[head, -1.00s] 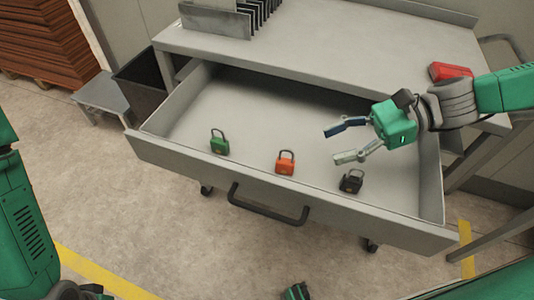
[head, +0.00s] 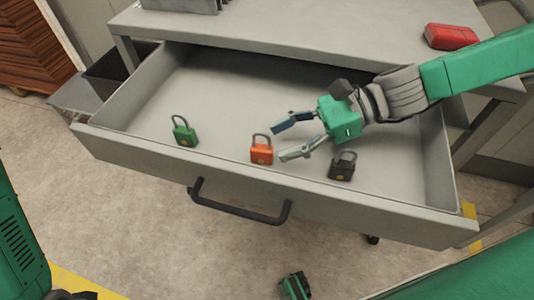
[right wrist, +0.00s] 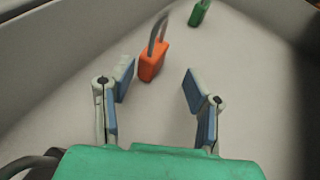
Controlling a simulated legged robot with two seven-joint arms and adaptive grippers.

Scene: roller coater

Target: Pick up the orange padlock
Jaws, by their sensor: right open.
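The orange padlock (head: 261,154) stands upright in the open drawer (head: 210,95), near its front wall, with its shackle up. My right gripper (head: 277,143) is open and empty inside the drawer, its fingertips just right of the orange padlock. In the right wrist view the orange padlock (right wrist: 153,62) lies ahead of the gap between the open fingers (right wrist: 157,88), nearer the left finger. No contact shows. My left gripper is not in view.
A green padlock (head: 184,131) stands left of the orange one, and a black padlock (head: 342,166) stands right of it, close to my right gripper. The drawer's front wall (head: 270,186) borders them. A red case (head: 451,36) lies on the tabletop.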

